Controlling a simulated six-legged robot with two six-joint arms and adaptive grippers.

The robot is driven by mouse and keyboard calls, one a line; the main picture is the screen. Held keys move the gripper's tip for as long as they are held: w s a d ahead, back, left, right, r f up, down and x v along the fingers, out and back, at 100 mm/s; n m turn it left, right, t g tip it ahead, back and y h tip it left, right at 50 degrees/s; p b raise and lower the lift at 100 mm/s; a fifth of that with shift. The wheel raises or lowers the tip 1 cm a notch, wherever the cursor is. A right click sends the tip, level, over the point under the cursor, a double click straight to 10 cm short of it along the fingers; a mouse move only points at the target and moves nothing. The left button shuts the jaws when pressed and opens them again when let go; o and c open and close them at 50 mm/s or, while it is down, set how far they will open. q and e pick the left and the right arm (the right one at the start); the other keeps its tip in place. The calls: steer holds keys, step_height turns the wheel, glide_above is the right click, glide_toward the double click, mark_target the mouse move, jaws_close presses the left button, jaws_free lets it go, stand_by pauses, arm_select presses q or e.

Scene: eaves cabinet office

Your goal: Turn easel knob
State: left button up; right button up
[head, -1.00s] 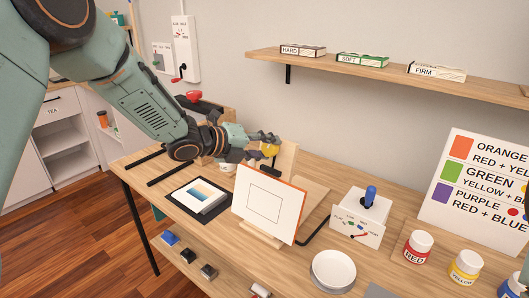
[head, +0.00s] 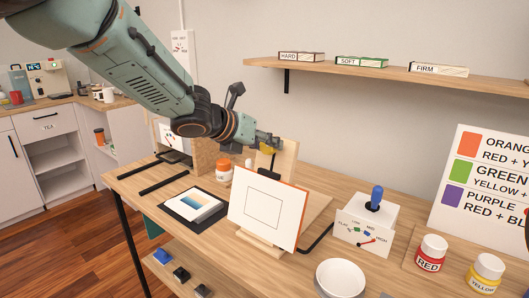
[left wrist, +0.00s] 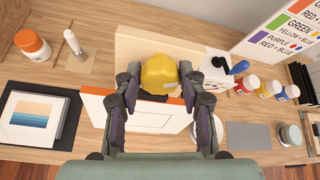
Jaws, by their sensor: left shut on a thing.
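The easel knob is yellow and sits at the top of the easel, behind the canvas; it shows large in the left wrist view (left wrist: 159,74) and is partly covered in the head view (head: 268,149). My left gripper (head: 266,146) is shut on the knob, with one finger on each side of it in the left wrist view (left wrist: 160,84). The white canvas (head: 262,205) with an orange edge leans upright on the wooden easel (head: 287,160). My right gripper is not in view.
A box with a blue-topped lever (head: 376,198) stands right of the easel. Paint jars, the red one (head: 430,255) nearest, stand further right. A white dish (head: 340,279) is in front. A framed picture (head: 197,206) lies at left. A shelf (head: 370,68) is above.

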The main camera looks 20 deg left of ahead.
arm_select(q)
steer(key=shift+m, duration=0.3)
stand_by(0.4)
steer(key=o, duration=1.1)
steer(key=shift+o, duration=0.2)
steer(key=v, duration=0.7)
steer(key=shift+s, duration=0.2)
steer(key=shift+r, duration=0.2)
